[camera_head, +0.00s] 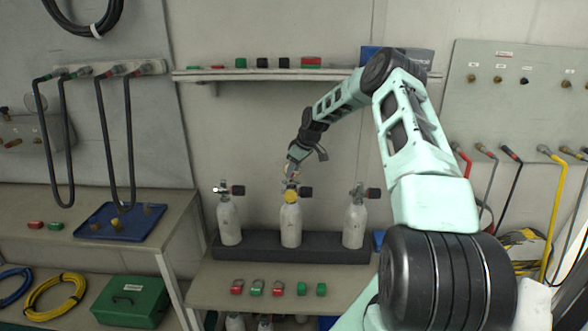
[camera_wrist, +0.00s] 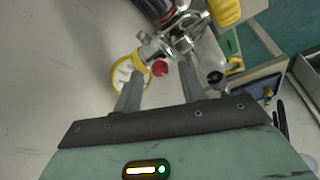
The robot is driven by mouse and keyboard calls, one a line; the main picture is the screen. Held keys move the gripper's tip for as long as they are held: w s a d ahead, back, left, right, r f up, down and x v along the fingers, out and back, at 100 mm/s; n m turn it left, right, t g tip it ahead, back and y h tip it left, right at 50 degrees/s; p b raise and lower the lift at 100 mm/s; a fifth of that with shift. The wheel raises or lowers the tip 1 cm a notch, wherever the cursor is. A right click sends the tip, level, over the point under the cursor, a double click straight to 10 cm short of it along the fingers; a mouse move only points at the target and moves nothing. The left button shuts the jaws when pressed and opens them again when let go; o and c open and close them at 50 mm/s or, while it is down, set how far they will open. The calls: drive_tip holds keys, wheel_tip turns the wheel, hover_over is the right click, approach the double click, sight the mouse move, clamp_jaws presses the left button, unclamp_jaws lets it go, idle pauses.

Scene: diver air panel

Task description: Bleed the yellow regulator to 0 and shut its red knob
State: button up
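In the head view the yellow regulator (camera_head: 291,196) sits on top of the middle grey cylinder (camera_head: 290,225). My gripper (camera_head: 291,172) is just above it, pointing down. In the wrist view a yellow-rimmed gauge (camera_wrist: 125,76) with a white face is beside the left finger. The small red knob (camera_wrist: 160,68) shows on the metal fitting (camera_wrist: 158,47), between the tips of my gripper (camera_wrist: 161,72). The two fingers are apart, so the gripper is open. I cannot tell whether either finger touches the knob. The gauge needle is too small to read.
Left (camera_head: 230,220) and right (camera_head: 355,222) cylinders with black knobs stand in the same dark rack (camera_head: 292,255). Red and green blocks lie on the bench front. A shelf (camera_head: 215,74) runs above. Hoses hang on the right panel (camera_head: 515,110).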

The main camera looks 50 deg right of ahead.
drive_tip(key=s+d+r+b, duration=0.1)
drive_tip(key=s+r+b, duration=0.1)
drive_tip(key=s, duration=0.4)
drive_tip(key=s+d+r+b, duration=0.2)
drive_tip(key=s+b, duration=0.1)
drive_tip(key=s, duration=0.4)
drive_tip(key=shift+s+r, duration=0.25)
drive_tip(key=shift+r, duration=0.05)
drive_tip(key=shift+d, duration=0.15)
